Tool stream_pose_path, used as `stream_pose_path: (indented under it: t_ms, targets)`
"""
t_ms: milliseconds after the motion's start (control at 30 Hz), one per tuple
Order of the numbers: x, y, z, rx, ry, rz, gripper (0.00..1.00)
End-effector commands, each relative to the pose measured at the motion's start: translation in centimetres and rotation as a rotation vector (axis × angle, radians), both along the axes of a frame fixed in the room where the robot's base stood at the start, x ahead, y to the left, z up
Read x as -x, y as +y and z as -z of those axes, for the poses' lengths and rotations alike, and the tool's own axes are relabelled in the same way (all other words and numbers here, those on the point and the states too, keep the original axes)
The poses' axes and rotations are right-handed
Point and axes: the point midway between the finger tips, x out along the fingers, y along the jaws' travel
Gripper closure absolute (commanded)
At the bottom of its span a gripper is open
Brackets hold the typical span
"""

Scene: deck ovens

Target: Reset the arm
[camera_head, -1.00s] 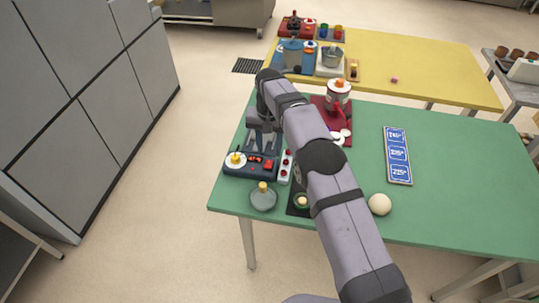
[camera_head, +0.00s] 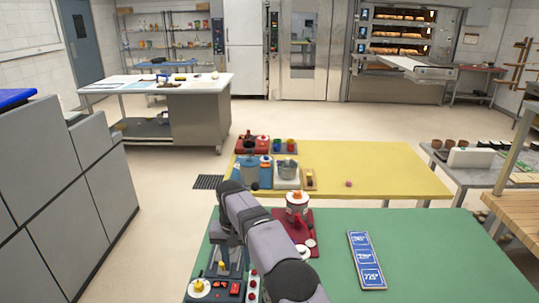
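My arm (camera_head: 270,245) reaches in from the bottom over the green table (camera_head: 430,250). Its wrist bends down at the table's left side. My gripper (camera_head: 226,252) is low there, behind a dark control box (camera_head: 214,290) with a yellow knob and red buttons. The fingers are small, dark and partly hidden by the arm, so I cannot tell whether they are open or shut. I see no object clearly held.
A white canister (camera_head: 297,203) stands on a red base right of my arm. A blue number panel (camera_head: 366,262) lies farther right. Behind is a yellow table (camera_head: 370,165) with small devices. Grey cabinets (camera_head: 60,185) stand at left; deck ovens (camera_head: 397,45) are at back.

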Motion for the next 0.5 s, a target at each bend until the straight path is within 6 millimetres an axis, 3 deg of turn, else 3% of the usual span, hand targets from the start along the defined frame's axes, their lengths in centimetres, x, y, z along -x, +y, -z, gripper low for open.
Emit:
stream_pose_path:
  t_ms: [267,500]
  targets:
    - [1.2,-6.4,-2.5,0.002,0.004,0.005,0.62]
    - [5.3,-13.1,-3.9,0.002,0.008,0.003,0.62]
